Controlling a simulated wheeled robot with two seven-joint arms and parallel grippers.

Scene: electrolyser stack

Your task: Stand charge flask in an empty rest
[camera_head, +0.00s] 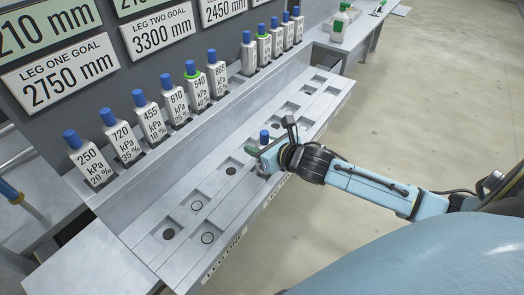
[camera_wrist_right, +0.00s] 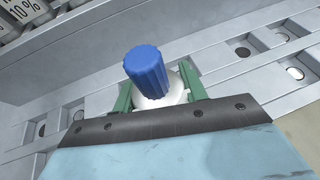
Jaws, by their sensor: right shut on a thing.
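My right gripper (camera_head: 262,156) is over the lower ledge of the grey bench (camera_head: 135,212). It is shut on a white charge flask with a blue cap (camera_head: 264,136). In the right wrist view the blue cap (camera_wrist_right: 147,70) stands up between the green fingers (camera_wrist_right: 160,92), which close on both sides of the white body. The flask's label is hidden, and I cannot tell whether its base touches the ledge. The ledge has shallow square rests; an empty rest (camera_head: 231,171) with a dark round spot lies left of the gripper. My left gripper is not in view.
A row of labelled flasks (camera_head: 137,117) stands on the upper shelf, one with a green collar (camera_head: 195,84). Several more flasks (camera_head: 264,45) stand farther back. Goal signs (camera_head: 60,78) hang on the panel behind. A pump bottle (camera_head: 340,22) stands on a far table.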

